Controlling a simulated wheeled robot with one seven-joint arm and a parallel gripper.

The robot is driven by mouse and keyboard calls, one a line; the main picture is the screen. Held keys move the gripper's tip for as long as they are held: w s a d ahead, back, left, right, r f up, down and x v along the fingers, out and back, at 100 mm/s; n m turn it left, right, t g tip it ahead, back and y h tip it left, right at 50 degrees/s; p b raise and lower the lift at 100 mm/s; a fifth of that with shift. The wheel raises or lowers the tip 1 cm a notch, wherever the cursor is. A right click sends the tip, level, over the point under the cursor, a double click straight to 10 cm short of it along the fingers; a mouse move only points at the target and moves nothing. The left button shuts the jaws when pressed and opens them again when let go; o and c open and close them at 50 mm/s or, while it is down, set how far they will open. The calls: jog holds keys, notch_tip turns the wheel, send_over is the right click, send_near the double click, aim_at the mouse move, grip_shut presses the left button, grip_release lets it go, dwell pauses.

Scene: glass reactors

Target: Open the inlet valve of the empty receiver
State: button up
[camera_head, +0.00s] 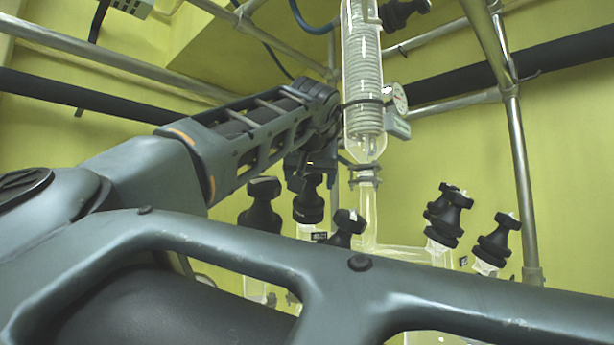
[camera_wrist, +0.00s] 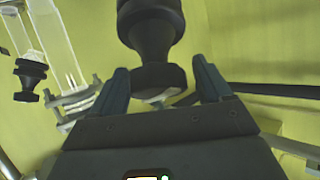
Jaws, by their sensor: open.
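Several black valve knobs sit on the glassware in the head view: one at the left (camera_head: 260,206), one directly under my gripper (camera_head: 308,204), one lower beside it (camera_head: 347,227), and others to the right (camera_head: 495,240). My gripper (camera_head: 305,172) is partly hidden by my arm. In the wrist view, my gripper (camera_wrist: 162,82) is open, its fingers on either side of the lower end of a black knob (camera_wrist: 152,40). I cannot tell whether they touch it. The receivers are mostly hidden behind my arm, so I cannot tell which is empty.
A glass coil condenser (camera_head: 362,85) stands just right of my gripper, with a round gauge (camera_head: 399,98) beside it. Metal frame pipes (camera_head: 515,150) cross the space. Another black knob (camera_wrist: 30,78) hangs at the left of the wrist view.

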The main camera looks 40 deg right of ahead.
jog(key=shift+d, duration=0.1)
jog(key=c, duration=1)
jog(key=shift+o, duration=0.2)
jog(key=shift+f+n+t+b, duration=0.15)
jog(key=shift+n+t+b, duration=0.15)
jog(key=shift+n+b, duration=0.1)
